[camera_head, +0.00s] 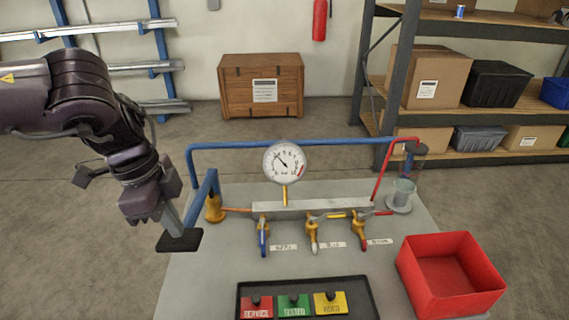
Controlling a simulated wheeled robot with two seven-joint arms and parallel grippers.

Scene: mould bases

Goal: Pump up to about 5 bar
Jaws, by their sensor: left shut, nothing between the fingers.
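A round white gauge (284,162) stands on the test rig; its dark needle points up-left, but the exact value is too small to read surely. A brass pump body (215,209) with a blue lever (203,199) is at the rig's left end. A black flat piece (180,240) is at the lever's lower end. My left gripper (174,227) is shut and empty, pointing down just at this black piece; I cannot tell whether they touch. A grey manifold (300,209) carries a blue-handled valve (263,237), a white-tipped valve (313,238) and a red-handled valve (361,234).
A red open bin (410,268) is at the table's right. A black tray (365,288) with red, green and yellow tags lies in front. A clear cup (403,191) stands at the right rear. Blue and red pipes (330,141) rise behind the manifold. Shelving stands beyond.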

